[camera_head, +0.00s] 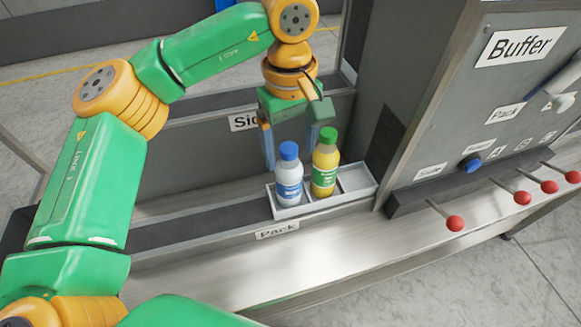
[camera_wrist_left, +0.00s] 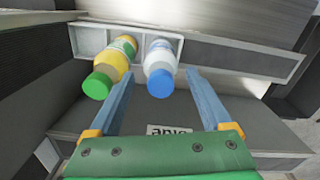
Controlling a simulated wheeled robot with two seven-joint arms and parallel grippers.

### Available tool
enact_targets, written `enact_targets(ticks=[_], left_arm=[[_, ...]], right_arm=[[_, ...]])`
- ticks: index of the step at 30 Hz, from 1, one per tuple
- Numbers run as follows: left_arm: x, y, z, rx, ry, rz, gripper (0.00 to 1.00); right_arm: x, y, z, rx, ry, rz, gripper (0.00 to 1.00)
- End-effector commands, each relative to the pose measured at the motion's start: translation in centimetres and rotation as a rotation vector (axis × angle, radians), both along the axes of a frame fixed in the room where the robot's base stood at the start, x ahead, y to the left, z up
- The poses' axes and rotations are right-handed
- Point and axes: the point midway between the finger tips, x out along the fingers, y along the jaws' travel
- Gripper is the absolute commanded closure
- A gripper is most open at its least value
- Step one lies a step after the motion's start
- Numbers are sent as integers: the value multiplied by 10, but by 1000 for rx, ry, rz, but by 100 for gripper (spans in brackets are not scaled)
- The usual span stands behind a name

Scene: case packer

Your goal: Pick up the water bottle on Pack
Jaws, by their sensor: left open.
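The water bottle (camera_head: 289,186), white and blue with a blue cap, stands upright in the left compartment of the grey tray (camera_head: 297,212) at the Pack label. It also shows in the left wrist view (camera_wrist_left: 160,60), between the two finger lines. My left gripper (camera_head: 291,152) points down just behind the bottle in the head view. Its blue fingers are open, and they are spread to either side of the bottle in the left wrist view (camera_wrist_left: 158,76). I cannot tell whether they touch it. My right gripper is not in view.
A yellow-green bottle with a green cap (camera_head: 325,172) stands close beside the water bottle in the tray's middle compartment. The right compartment (camera_head: 356,180) is empty. Right of the tray is the Buffer machine (camera_head: 480,100), with red-knobbed levers (camera_head: 454,222) sticking out.

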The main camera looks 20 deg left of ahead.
Motion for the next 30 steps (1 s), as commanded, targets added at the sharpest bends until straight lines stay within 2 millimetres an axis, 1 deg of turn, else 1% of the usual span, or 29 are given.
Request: enact_targets(ticks=[1, 2, 5, 8, 12, 15, 18, 22, 23, 24, 26, 27, 29, 30], left_arm=[[0, 3, -18, 12, -2, -1, 17], [0, 3, -19, 13, 0, -1, 17], [-1, 4, -24, 18, 2, -2, 17], [-1, 4, -37, 16, 3, -3, 17], [-4, 7, -62, 15, 7, -4, 17], [-3, 6, -80, 13, 4, -2, 17], [-3, 6, -86, 12, 1, -3, 17], [-3, 5, -86, 12, 1, -3, 17], [-3, 5, -86, 12, 1, -3, 19], [-3, 5, -86, 12, 1, -3, 30], [-3, 5, -86, 11, 1, -3, 46], [-3, 5, -86, 11, 1, -3, 57], [-3, 5, -86, 11, 1, -3, 73], [-3, 5, -86, 11, 1, -3, 84]], right_arm=[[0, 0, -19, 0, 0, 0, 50], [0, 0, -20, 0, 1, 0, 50], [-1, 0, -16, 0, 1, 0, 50], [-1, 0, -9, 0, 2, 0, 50], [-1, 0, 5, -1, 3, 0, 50], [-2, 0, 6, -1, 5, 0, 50], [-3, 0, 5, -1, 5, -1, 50], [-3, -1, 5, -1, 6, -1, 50], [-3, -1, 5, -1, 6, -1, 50], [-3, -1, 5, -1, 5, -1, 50], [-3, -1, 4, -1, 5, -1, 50], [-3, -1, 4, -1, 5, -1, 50], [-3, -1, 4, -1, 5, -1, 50], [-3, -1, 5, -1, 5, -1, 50]])
